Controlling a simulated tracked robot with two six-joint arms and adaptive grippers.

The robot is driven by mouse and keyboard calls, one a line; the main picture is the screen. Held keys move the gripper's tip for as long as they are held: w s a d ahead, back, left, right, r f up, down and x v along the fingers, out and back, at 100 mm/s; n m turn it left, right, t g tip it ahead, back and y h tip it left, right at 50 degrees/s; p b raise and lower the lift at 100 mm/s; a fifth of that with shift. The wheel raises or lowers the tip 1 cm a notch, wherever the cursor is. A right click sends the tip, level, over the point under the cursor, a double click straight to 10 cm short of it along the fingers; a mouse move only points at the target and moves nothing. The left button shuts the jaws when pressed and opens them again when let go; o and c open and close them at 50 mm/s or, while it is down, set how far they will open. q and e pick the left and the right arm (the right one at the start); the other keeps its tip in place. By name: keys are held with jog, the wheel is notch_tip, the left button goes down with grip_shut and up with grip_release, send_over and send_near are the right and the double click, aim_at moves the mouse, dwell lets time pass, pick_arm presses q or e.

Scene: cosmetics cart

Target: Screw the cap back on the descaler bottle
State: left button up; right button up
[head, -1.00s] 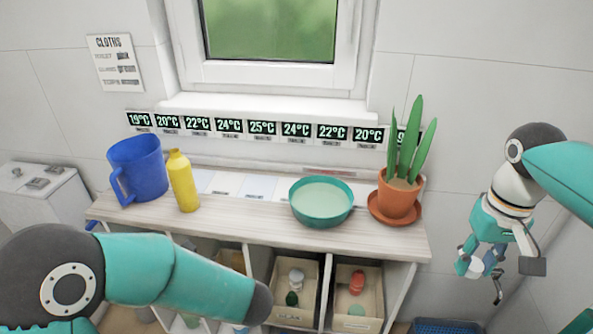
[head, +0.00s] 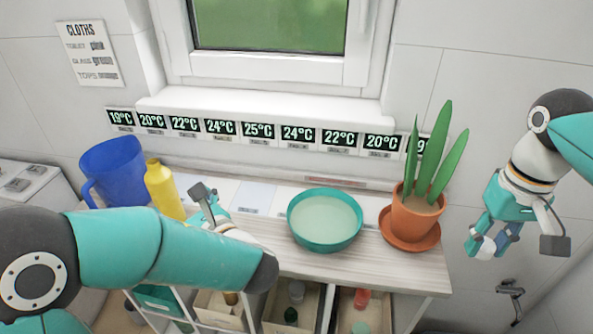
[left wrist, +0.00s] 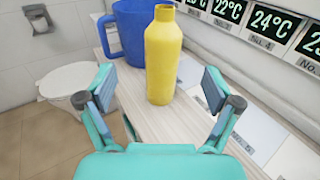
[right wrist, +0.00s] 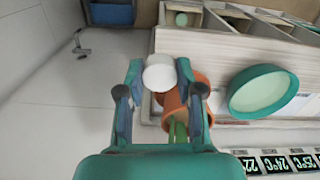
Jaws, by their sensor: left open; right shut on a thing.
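The yellow bottle (head: 164,189), which I take as the descaler bottle, stands upright on the counter without a cap. In the left wrist view the yellow bottle (left wrist: 162,55) stands ahead, roughly between my spread fingers. My left gripper (left wrist: 160,100) is open and empty, short of the bottle. My right gripper (right wrist: 160,92) is shut on a white round cap (right wrist: 160,73). In the head view my right gripper (head: 490,243) hangs right of the counter, the cap unclear.
A blue jug (head: 115,172) stands close left of the bottle. A teal bowl (head: 325,220) and a potted plant (head: 416,215) on a saucer stand further right on the counter (head: 290,258). Bins with small items sit below. A wall with temperature displays (head: 262,128) rises behind.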

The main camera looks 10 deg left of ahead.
aim_at(164, 184)
jog(key=shift+s+d, duration=0.3)
jog(key=shift+d, duration=0.05)
pick_arm(q)
jog(key=shift+w+d+p+x, duration=0.2)
jog(key=shift+p+x, duration=0.2)
jog(key=shift+x, duration=1.2)
jog(key=shift+w+d+p+x, duration=0.15)
jog(key=shift+p+x, duration=0.25)
jog(key=shift+x, duration=1.15)
pick_arm(e)
jog(key=shift+r, duration=0.85)
pick_arm(q)
jog(key=shift+a, duration=0.15)
jog(key=p+x, duration=0.1)
jog(key=x, duration=0.3)
jog(key=shift+s+a+f+p, duration=0.1)
jog(key=shift+a+f+p, duration=0.1)
jog(key=shift+p, duration=0.15)
pick_arm(e)
jog(key=shift+r, duration=0.85)
pick_arm(q)
jog(key=shift+w+a, duration=0.35)
grip_shut()
